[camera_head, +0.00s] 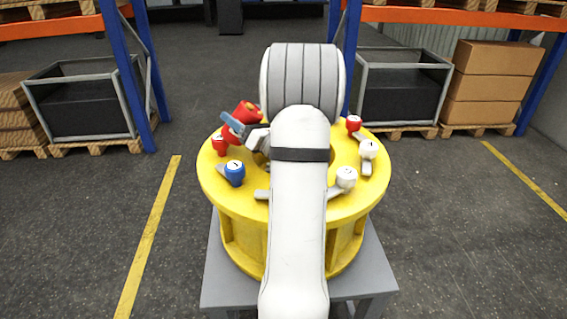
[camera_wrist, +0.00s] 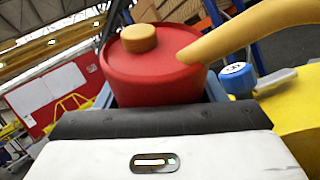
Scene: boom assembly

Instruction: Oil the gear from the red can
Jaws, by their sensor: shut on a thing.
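The red can (camera_head: 242,112) is up at the left side of the yellow round stand, above its top. In the wrist view the red can (camera_wrist: 155,75) fills the middle, with a yellow cap on top and a long yellow spout (camera_wrist: 250,28) pointing right. My gripper (camera_head: 236,124) is shut on the can, with blue-grey fingers on its sides; it also shows in the wrist view (camera_wrist: 163,92). The can looks tilted in the head view. I cannot make out a gear; my white arm hides the middle of the stand.
The yellow stand (camera_head: 212,180) carries small pieces around its rim: a blue one (camera_head: 235,172), a red one (camera_head: 220,146), another red one (camera_head: 354,125) and two white ones (camera_head: 346,179). It stands on a grey table (camera_head: 225,290). Racks with boxes (camera_head: 490,85) are behind. Floor is clear at both sides.

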